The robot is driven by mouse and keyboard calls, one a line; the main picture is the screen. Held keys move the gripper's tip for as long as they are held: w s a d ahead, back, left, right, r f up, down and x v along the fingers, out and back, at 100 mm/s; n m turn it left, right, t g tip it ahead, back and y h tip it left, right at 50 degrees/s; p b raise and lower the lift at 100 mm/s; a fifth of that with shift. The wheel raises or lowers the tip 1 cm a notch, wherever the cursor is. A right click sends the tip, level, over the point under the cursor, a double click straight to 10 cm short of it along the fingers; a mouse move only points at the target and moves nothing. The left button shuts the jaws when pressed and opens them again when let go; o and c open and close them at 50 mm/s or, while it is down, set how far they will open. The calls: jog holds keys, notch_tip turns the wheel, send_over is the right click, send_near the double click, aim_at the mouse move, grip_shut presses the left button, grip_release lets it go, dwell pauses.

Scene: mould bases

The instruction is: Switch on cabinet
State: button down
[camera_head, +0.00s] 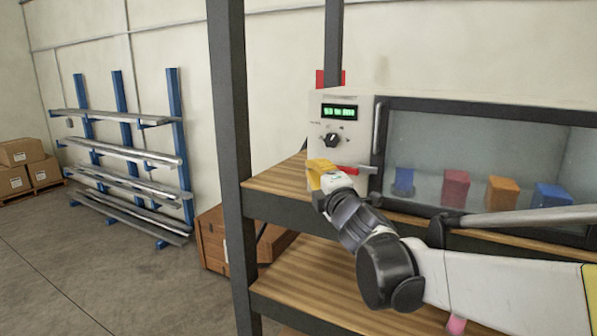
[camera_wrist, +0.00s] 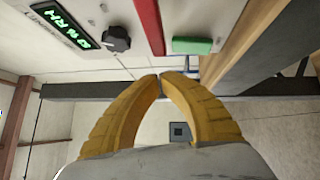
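The cabinet (camera_head: 455,108) is a pale box with a dark-framed glass door, standing on a shelf. Its left panel has a lit green display (camera_head: 340,112), a black knob (camera_head: 332,140) and a red bar (camera_head: 347,170) below. The wrist view shows the display (camera_wrist: 65,24), the knob (camera_wrist: 116,39), the red bar (camera_wrist: 150,25) and a green button (camera_wrist: 192,45) beside it. My gripper (camera_head: 318,168) is in front of the panel's lower part, covering some of it. In the wrist view its yellow fingertips (camera_wrist: 160,76) are together with nothing between them. I cannot tell whether they touch the panel.
Several coloured blocks, such as an orange one (camera_head: 502,193), show behind the glass. A dark shelf post (camera_head: 232,150) stands left of the cabinet. The wooden shelf (camera_head: 275,186) runs beneath it. A blue rack (camera_head: 122,110) with metal bars and cardboard boxes (camera_head: 20,152) stand far left.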

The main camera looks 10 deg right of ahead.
jog(key=s+d+r+b, duration=0.1)
jog(key=s, duration=0.8)
jog(key=s+d+f+m+g+h+b, duration=0.2)
jog(key=s+d+f+m+b, duration=0.15)
jog(key=f+b, duration=0.5)
jog(key=s+d+f+m+g+h+b, duration=0.1)
jog(key=s+d+f+m+h+b, duration=0.3)
jog(key=f, duration=0.8)
jog(key=s+d+f+m+g+b, duration=0.1)
jog(key=d+f+m+g+b, duration=0.1)
jog(key=f+m+b, duration=0.55)
jog(key=s+a+f+m+g+y+b, duration=0.1)
jog(key=s+f+b, duration=0.4)
jog(key=f, duration=0.6)
jog(key=s+a+f+m+g+y+b, duration=0.1)
jog(key=s+f+b, duration=0.4)
jog(key=f, duration=0.7)
jog(key=s+a+f+m+g+y+b, duration=0.1)
jog(key=s+a+f+m+g+b, duration=0.2)
jog(key=f+b, duration=0.4)
notch_tip(320, 180, down, 5)
jog(key=shift+s+a+f+m+g, duration=0.15)
jog(key=shift+s+m+g, duration=0.45)
jog(key=shift+s+g, duration=0.5)
jog(key=shift+s, duration=0.15)
